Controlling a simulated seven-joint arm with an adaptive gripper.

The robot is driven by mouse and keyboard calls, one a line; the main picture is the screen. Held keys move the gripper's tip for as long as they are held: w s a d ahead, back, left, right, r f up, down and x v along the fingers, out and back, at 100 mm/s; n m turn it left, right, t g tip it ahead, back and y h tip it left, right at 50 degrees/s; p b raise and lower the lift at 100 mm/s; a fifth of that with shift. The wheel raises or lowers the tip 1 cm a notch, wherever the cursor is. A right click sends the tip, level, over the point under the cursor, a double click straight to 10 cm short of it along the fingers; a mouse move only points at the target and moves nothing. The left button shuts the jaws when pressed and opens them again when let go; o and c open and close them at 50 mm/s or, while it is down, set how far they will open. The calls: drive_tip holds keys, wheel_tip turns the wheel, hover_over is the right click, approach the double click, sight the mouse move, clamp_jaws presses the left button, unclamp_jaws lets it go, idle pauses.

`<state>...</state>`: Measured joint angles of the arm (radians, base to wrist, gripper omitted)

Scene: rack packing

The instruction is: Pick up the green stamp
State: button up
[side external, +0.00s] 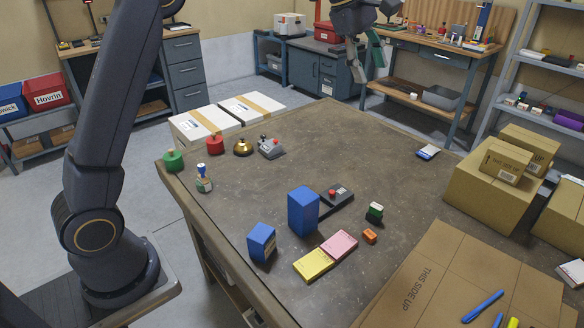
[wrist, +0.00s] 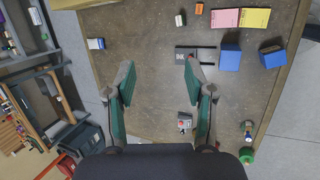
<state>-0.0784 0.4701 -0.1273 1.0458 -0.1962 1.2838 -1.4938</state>
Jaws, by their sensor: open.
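Two green things could be the green stamp; I cannot tell which. One is a small dark green block with a pale side (side external: 375,212), on the table right of the black box with a red button; it also shows in the wrist view (wrist: 180,20). The other is a round green piece with a knob (side external: 173,161) at the table's left corner; it also shows in the wrist view (wrist: 247,156). My gripper (side external: 367,63) is open and empty, high above the table's far side and apart from both. Its spread fingers also show in the wrist view (wrist: 160,82).
Blue boxes (side external: 303,211) (side external: 262,242), yellow and pink pads (side external: 314,264) (side external: 339,244) and an orange block (side external: 370,236) are near the small green block. A red knobbed piece (side external: 215,145), bell (side external: 243,147) and grey device (side external: 271,148) line the left. The table's middle (side external: 350,150) is clear.

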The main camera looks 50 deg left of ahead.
drive_tip(key=w+a+f+n+g+h, duration=0.1)
drive_tip(key=w+f, duration=0.3)
drive_tip(key=f, duration=0.4)
drive_tip(key=w+f+n+g, duration=0.1)
drive_tip(key=w+f, duration=0.3)
drive_tip(key=f, duration=0.3)
drive_tip(key=g, duration=0.1)
approach(377, 205)
drive_tip(key=shift+n+h, duration=0.3)
drive_tip(key=shift+n, duration=0.1)
drive_tip(key=x, duration=0.4)
drive_tip(key=shift+w+a+f, duration=0.1)
drive_tip(key=shift+a+f, duration=0.05)
drive_tip(key=shift+f, duration=0.15)
drive_tip(key=x, duration=0.6)
clamp_jaws()
